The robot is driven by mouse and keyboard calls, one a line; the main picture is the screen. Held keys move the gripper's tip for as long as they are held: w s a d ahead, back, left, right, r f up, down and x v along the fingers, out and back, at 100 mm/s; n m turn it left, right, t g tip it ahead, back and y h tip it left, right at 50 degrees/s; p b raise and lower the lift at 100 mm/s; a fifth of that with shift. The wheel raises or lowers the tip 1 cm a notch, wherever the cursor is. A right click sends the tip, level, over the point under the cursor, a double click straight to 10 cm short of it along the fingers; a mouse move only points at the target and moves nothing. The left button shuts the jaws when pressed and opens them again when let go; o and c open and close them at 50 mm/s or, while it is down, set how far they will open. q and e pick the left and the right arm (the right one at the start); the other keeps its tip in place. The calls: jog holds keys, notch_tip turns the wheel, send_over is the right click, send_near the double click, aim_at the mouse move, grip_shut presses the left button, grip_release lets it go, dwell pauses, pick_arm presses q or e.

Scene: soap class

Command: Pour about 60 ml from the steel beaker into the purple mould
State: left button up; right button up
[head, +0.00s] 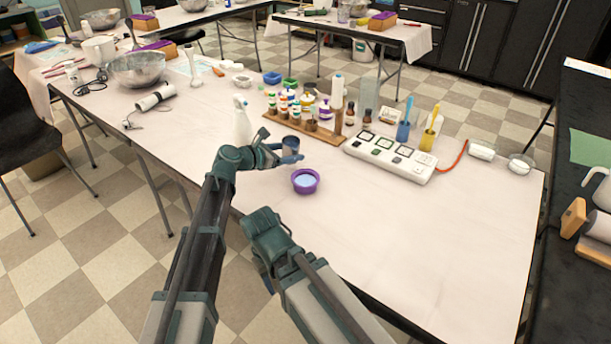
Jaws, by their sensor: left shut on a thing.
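The steel beaker (291,145) is a small grey cup, held by my left gripper (288,156) just behind and left of the purple mould. The beaker looks close to upright, and its contents cannot be made out. The purple mould (305,190) is a small round bowl on the table near its front edge, with a pale blue inside that may be liquid. No stream shows between beaker and mould. My right arm ends low in front of the table, and its gripper (264,279) is mostly hidden behind the arm, so its jaws cannot be read.
Behind the beaker stand a white spray bottle (242,122) and a wooden rack (300,129) with several small bottles. A white multi-plate device (389,157) is at the right. A steel bowl (138,68) is far left. The table (430,230) is clear right of the mould.

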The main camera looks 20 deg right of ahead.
pick_arm(q)
jog(key=shift+w+a+f+n+g, duration=0.1)
jog(key=shift+w+f+n+g, duration=0.3)
jog(key=shift+f, duration=0.45)
jog(key=shift+r, duration=0.15)
